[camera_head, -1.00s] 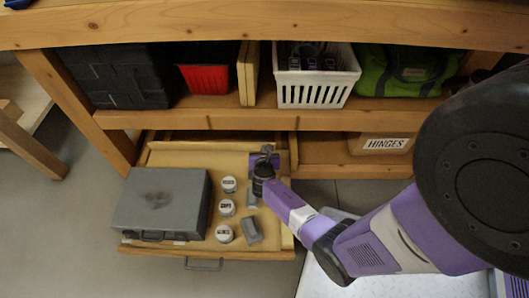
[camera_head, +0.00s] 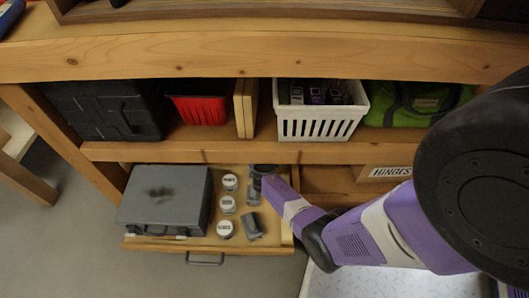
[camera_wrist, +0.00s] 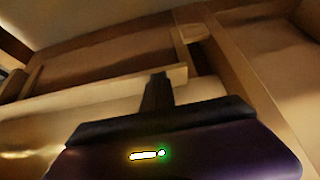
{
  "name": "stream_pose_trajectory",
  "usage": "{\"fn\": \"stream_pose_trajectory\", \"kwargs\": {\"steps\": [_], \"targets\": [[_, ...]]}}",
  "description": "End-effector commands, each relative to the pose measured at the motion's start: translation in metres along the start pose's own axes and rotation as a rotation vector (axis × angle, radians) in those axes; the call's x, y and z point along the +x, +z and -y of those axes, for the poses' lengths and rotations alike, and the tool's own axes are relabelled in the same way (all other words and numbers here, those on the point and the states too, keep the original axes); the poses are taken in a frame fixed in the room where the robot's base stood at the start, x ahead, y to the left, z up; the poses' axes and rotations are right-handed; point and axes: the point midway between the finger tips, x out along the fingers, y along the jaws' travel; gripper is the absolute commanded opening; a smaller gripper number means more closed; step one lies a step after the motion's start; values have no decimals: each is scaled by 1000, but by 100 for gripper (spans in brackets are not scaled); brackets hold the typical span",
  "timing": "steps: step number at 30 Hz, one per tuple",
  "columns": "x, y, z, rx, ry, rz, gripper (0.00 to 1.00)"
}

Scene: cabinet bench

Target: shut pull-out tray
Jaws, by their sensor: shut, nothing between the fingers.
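The wooden pull-out tray (camera_head: 276,247) stands pulled out beneath the lower shelf of the bench, its metal handle (camera_head: 205,259) at the front. It carries a grey metal case (camera_head: 165,197), several round labelled tins (camera_head: 227,203) and small grey pieces (camera_head: 252,226).
The lower shelf (camera_head: 225,151) overhangs the tray's back. On it are a black case (camera_head: 100,110), a red bin (camera_head: 200,108), a white basket (camera_head: 318,123) and a green bag (camera_head: 425,103). A box labelled HINGES (camera_head: 386,173) sits right of the tray. Floor in front is clear.

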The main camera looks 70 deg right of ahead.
Motion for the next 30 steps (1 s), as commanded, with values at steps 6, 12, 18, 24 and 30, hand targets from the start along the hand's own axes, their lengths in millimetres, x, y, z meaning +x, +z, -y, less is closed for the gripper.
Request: {"fn": "stream_pose_trajectory", "kwargs": {"steps": [6, 12, 18, 24, 30], "targets": [[1, 0, 0, -1, 0, 0, 0], [0, 1, 0, -1, 0, 0, 0], [-17, 0, 0, -4, 1, -2, 0], [-55, -23, 0, -6, 3, -3, 0], [-89, -43, 0, -4, 3, -2, 0]]}}
